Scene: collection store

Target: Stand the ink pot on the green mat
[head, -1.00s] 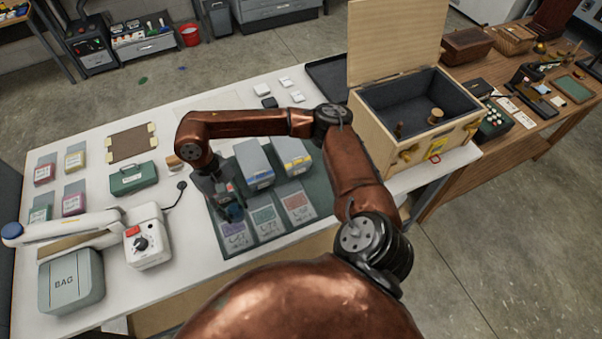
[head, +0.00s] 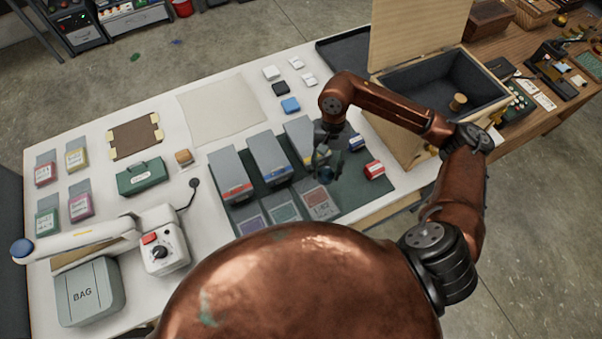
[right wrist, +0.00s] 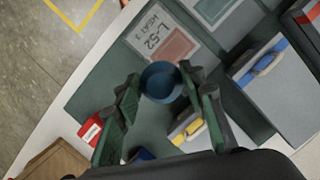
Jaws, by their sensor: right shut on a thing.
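The ink pot (right wrist: 161,82) is a round, dark blue pot between the fingertips of my right gripper (head: 325,168). In the wrist view it shows from its top, with the green mat (right wrist: 110,75) behind it. My right gripper is shut on it, over the mat's right part in the head view, beside a grey box with a yellow band. I cannot tell whether the pot touches the mat. The dark green mat (head: 385,188) lies on the white table. My left gripper is not in view.
Three grey boxes, with red, blue (head: 268,158) and yellow bands, stand on the mat. Labelled cards (head: 320,203) lie before them. A small red box (head: 374,170) and blue box (head: 357,142) stand at right. An open wooden chest (head: 425,100) is behind. The mat's right front is bare.

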